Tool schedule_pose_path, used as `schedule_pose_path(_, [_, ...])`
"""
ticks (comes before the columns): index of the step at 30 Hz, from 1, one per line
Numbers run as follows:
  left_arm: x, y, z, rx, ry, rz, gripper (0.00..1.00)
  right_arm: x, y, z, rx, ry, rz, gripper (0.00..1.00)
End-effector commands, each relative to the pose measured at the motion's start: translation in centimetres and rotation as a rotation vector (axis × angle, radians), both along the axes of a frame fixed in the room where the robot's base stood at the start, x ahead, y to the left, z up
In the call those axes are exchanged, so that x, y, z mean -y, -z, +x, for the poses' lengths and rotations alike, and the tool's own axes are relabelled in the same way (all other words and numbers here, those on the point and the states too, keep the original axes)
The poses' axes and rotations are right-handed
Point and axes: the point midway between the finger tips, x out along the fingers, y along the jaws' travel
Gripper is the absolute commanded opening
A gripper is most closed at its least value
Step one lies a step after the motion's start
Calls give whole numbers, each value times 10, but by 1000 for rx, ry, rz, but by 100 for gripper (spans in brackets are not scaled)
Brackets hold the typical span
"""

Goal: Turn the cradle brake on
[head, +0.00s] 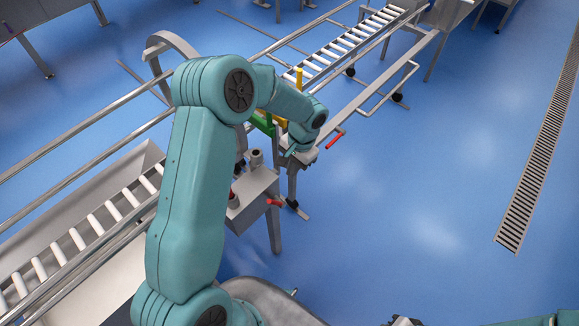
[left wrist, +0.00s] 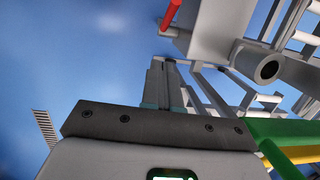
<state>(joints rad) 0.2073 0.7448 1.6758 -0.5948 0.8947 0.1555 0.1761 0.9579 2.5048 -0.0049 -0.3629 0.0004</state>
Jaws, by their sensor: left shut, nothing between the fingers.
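My left gripper (head: 291,151) hangs at the near end of the far roller track, beside a green and yellow frame (head: 263,123). Its fingers (left wrist: 162,84) are shut and empty in the left wrist view. A red lever (head: 335,140) sticks out just right of my left wrist. A second red handle (head: 273,202) is on the grey box (head: 253,190) nearer to me. A red handle (left wrist: 171,14) and a grey box also show ahead of the fingers, apart from them. I cannot tell which handle is the cradle brake. My right gripper (head: 402,321) is barely visible at the bottom edge.
A short upright pipe (head: 255,158) stands on the grey box; its open end (left wrist: 267,69) is right of the fingers in the left wrist view. Roller tracks (head: 100,221) and long rails run at the left. The blue floor on the right is clear, with a drain grate (head: 540,150).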

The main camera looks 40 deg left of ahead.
Motion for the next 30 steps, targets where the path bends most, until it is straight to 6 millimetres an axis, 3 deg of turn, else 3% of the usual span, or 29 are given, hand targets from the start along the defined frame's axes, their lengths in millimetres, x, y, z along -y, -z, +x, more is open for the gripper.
schedule_pose_path(9, [-5,68,-13,-4,-2,-2,0,0,-7,0,0,0,0,0])
schedule_pose_path(18, [-15,83,-42,-1,-1,-1,0,0,-15,0,1,0,0,0])
schedule_pose_path(30, [-16,86,-45,1,-1,-1,0,0,-15,0,1,0,0,0])
